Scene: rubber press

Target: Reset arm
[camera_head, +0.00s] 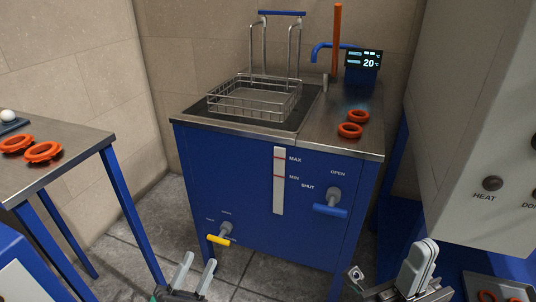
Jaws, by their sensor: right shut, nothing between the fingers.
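My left gripper (200,260) is at the bottom of the head view, left of centre. Its two grey fingers point up and stand apart with nothing between them. It is in front of the blue cabinet (245,200), below the yellow lever (218,240). My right gripper (428,245) is at the bottom right, with its pale fingers together and pointing up, empty. It is in front of the grey machine (465,150). Both arms are mostly cut off by the lower picture edge.
The cabinet top carries a wire basket (255,113) over a basin, two orange rings (350,130) and a display (363,59). A blue lever (331,210) sticks out in front. A steel table (75,135) with orange rings stands left. A tray with rings (487,297) lies bottom right.

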